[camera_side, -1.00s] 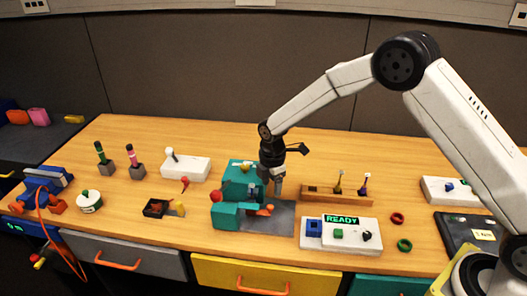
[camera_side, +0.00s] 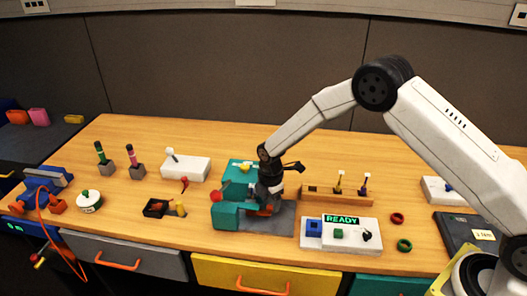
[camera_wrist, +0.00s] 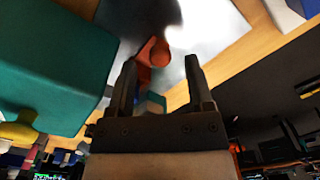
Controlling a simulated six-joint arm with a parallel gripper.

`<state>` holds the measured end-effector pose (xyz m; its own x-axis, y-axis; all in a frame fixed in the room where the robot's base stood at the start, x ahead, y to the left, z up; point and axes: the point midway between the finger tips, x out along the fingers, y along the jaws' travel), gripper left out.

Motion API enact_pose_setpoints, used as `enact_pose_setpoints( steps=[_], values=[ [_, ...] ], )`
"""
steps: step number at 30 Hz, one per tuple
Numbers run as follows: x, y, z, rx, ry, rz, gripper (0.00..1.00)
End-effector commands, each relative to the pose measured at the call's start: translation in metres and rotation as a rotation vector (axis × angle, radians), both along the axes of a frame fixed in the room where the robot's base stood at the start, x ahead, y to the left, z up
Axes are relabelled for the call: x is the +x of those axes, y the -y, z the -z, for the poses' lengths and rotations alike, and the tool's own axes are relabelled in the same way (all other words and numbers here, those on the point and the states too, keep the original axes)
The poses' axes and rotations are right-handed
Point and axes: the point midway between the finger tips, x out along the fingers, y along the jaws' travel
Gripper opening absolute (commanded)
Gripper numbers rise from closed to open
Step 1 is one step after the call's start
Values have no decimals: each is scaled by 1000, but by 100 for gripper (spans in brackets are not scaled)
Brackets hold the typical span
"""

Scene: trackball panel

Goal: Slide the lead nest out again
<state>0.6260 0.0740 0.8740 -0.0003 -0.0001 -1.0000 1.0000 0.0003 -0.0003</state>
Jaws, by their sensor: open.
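A teal fixture (camera_side: 226,216) stands on a grey plate (camera_side: 282,222) near the middle of the bench. An orange part (camera_side: 264,212) sits low beside the fixture and is mostly covered by my gripper; I cannot tell for sure that it is the lead nest. My gripper (camera_side: 266,204) points down over it. The teal block (camera_wrist: 50,65) is close on the left. Whether the fingers touch the orange part is unclear.
A red knob (camera_side: 216,196) is on the fixture's left side. A white panel reading READY (camera_side: 342,220) and a wooden rack (camera_side: 322,196) stand to the right.

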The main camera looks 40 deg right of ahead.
Motion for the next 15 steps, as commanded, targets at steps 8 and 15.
enact_pose_setpoints(
  steps=[8,15],
  values=[
    [0,0,15,0,1,0,67],
    [0,0,16,0,1,0,67]
  ],
)
